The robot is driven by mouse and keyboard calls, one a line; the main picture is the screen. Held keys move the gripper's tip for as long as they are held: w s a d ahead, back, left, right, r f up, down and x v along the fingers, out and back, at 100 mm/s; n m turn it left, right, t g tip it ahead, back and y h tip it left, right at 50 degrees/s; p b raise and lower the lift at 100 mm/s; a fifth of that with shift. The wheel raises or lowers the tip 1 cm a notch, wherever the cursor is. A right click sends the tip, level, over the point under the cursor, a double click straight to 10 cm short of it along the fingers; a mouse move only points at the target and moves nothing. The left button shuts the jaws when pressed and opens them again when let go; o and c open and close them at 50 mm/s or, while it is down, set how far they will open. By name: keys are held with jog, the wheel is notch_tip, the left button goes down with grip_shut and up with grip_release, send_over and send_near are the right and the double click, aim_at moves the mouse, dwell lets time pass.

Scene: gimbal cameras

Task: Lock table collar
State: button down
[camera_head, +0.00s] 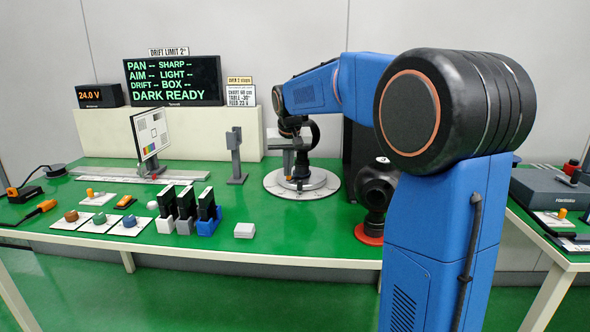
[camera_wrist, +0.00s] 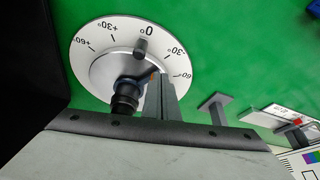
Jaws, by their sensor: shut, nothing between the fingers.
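The round white turntable (camera_head: 275,184) stands on the green bench, below the end of my arm. In the wrist view the turntable (camera_wrist: 93,32) shows a degree scale, with a short dark peg (camera_wrist: 141,47) at the 0° mark. A raised grey hub and a dark upright cylinder (camera_wrist: 125,98) are at its middle. I cannot tell which part is the collar or whether it is locked. My gripper (camera_wrist: 161,86) is shut and empty, its fingers over the turntable beside the dark cylinder. Contact cannot be told. In the head view my gripper (camera_head: 287,168) is small and partly blends with dark parts.
A grey post (camera_head: 236,155) and a tilted test chart (camera_head: 151,134) stand left of the turntable. A dark round device on a red base (camera_head: 369,234) is close on the right. Several upright blocks (camera_head: 186,205) stand front left. The display reads DARK READY (camera_head: 173,80).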

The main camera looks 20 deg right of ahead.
jog(key=w, duration=0.1)
jog(key=w+a, duration=0.1)
jog(key=shift+w+a, duration=0.3)
jog(key=shift+w, duration=0.1)
jog(key=shift+s, duration=0.1)
jog(key=shift+d, duration=0.15)
jog(key=shift+s+d, duration=0.45)
jog(key=shift+d, duration=0.15)
jog(key=shift+s+a, duration=0.1)
jog(key=shift+a, duration=0.05)
